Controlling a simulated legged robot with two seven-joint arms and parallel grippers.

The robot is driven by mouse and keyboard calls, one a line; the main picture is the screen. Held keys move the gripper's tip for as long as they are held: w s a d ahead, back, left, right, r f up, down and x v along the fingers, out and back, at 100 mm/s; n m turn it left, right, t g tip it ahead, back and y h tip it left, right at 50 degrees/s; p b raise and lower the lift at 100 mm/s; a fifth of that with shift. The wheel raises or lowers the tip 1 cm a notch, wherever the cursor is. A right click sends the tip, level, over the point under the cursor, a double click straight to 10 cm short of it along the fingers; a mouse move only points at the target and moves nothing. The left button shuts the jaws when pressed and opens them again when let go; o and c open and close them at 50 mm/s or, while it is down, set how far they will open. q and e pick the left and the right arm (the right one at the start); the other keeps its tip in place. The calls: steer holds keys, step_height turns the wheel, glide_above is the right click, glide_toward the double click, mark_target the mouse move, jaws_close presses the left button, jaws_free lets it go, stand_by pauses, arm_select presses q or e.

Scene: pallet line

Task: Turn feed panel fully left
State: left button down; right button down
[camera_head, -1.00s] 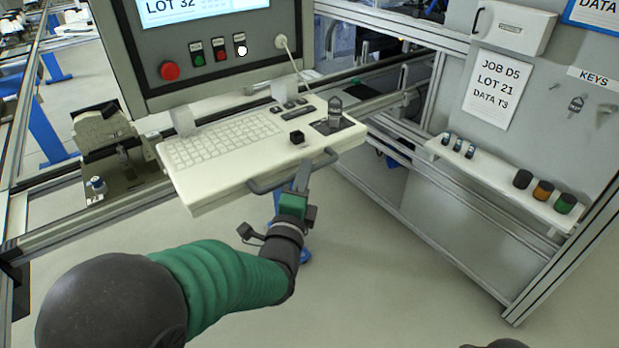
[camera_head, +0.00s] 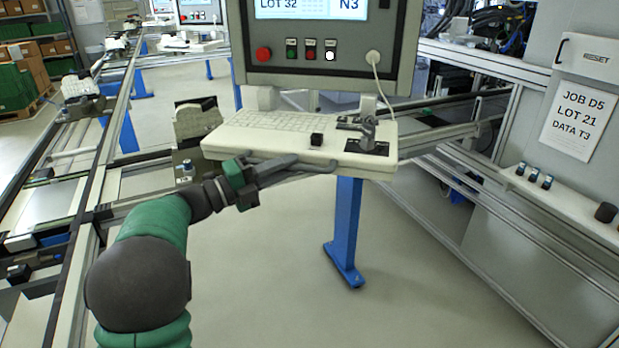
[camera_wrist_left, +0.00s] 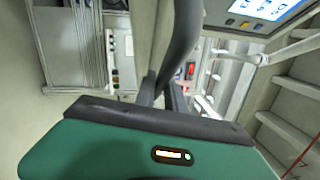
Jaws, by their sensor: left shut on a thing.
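The feed panel (camera_head: 350,42) is a grey housing with a screen, a red knob and small buttons. It stands above a white keyboard shelf (camera_head: 228,150) on a blue post. A dark handle bar (camera_head: 312,167) runs along the shelf's front edge. My left gripper (camera_head: 266,166) is shut on the left part of this bar. In the left wrist view the dark bar (camera_wrist_left: 182,45) rises from behind my green gripper body (camera_wrist_left: 120,148); the fingertips are mostly hidden there. My right gripper is not in view.
A rail frame (camera_head: 100,190) runs along the left, with a grey fixture (camera_head: 195,125) beside the shelf. A grey cabinet wall (camera_head: 500,225) with a small shelf (camera_head: 560,200) stands at right. The floor below the panel is open around the blue post (camera_head: 347,230).

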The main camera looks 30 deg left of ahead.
arm_select(q)
steer(key=shift+a, duration=0.65)
steer(key=shift+s+a+r+m+g+h, duration=0.1)
steer(key=shift+a+m+g+h, duration=0.1)
steer(key=shift+a, duration=0.3)
steer(key=shift+s+a+m+g+h, duration=0.1)
steer(key=shift+a+m+h, duration=0.1)
steer(key=shift+a, duration=0.25)
steer(key=shift+s+a, duration=0.1)
steer(key=shift+a, duration=0.5)
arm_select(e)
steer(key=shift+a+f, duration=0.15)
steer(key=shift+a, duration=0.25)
arm_select(q)
steer(key=shift+d, duration=0.15)
steer(key=c, duration=1.7)
jaws_free()
steer(key=shift+d, duration=0.1)
steer(key=o, duration=0.3)
steer(key=shift+w+d+f, duration=0.1)
steer(key=shift+w+f, duration=0.1)
steer(key=shift+w, duration=0.1)
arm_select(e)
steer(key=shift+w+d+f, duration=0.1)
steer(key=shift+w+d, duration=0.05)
arm_select(q)
steer(key=shift+s, duration=0.2)
